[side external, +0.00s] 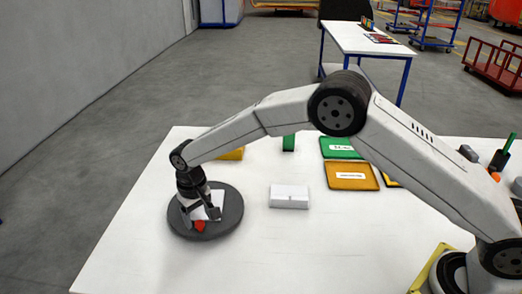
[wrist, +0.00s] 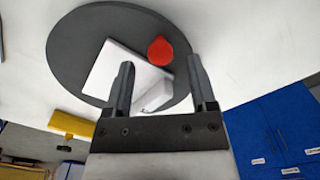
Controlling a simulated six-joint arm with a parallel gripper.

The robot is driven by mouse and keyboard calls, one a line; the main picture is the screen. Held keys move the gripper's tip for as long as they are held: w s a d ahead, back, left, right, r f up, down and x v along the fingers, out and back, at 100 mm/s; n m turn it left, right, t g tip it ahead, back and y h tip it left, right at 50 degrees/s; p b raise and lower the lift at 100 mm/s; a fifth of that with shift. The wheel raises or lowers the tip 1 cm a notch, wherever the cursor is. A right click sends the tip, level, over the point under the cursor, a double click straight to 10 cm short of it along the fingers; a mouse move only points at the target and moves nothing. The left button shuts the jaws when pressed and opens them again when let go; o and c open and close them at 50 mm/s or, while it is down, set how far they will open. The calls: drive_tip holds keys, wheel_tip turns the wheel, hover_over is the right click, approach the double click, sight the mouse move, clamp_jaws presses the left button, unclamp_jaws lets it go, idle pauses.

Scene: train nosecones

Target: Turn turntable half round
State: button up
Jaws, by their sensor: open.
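The turntable (side external: 231,222) is a dark grey round disc at the left part of the white table, and it fills the upper part of the wrist view (wrist: 75,60). A white block (wrist: 110,70) lies on it, with a red rounded piece (wrist: 160,50) beside it; the red piece also shows in the side view (side external: 200,226). My gripper (wrist: 162,80) is open, pointing down over the disc. Its fingers appear on either side of a white angled part (wrist: 154,97). I cannot tell whether the fingers touch anything. The arm hides part of the disc in the side view.
A white box (side external: 289,197) stands right of the turntable. Green (side external: 340,147) and orange (side external: 351,176) trays lie behind it. A green block (side external: 288,143) and a yellow block (side external: 232,154) stand at the back. The table front is clear.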

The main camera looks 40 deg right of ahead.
drive_tip(key=shift+f, duration=1)
clamp_jaws()
idle(0.8)
